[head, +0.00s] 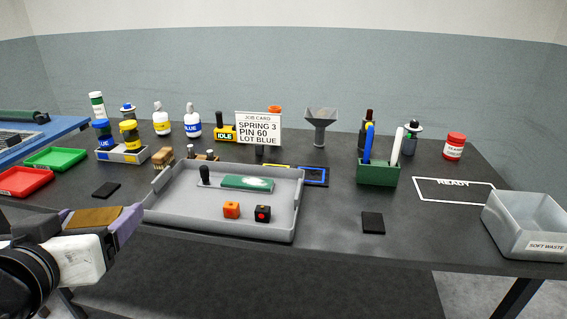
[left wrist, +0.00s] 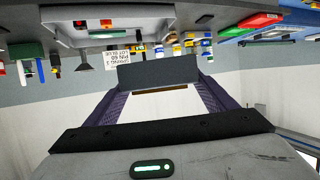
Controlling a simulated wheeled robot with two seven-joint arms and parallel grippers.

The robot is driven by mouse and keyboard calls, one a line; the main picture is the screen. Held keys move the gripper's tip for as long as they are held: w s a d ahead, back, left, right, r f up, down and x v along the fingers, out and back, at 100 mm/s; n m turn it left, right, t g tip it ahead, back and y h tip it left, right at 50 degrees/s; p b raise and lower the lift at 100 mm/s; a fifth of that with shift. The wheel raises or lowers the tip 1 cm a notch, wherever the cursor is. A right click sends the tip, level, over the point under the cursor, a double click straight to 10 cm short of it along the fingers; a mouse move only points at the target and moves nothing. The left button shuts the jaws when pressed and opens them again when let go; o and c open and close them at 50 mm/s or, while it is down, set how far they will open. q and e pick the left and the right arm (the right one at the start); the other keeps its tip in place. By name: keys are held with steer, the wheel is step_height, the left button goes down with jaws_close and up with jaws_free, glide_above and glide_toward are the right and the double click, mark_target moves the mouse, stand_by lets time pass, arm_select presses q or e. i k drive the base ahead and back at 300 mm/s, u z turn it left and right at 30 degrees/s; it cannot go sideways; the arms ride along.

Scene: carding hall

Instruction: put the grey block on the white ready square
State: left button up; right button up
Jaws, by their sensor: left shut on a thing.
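The white ready square (head: 455,190) is a white outline marked READY on the dark bench top at the right in the head view, and its inside is empty. My left gripper (head: 122,216) is at the lower left in the head view, in front of the bench's near edge. It is shut on a block that shows a dark grey face in the left wrist view (left wrist: 157,72) and a brown face in the head view (head: 95,217). I take this for the grey block. My right gripper is not in view.
A grey tray (head: 215,227) holding a green-backed card, an orange cube and a black cube lies between my left gripper and the square. A green pen box (head: 378,175) and a soft waste bin (head: 527,226) flank the square. A job card (head: 259,130) stands behind.

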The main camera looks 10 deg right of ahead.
mark_target(476, 190)
steer(key=z, duration=1.75)
steer(key=i, duration=0.95)
steer(key=z, duration=0.55)
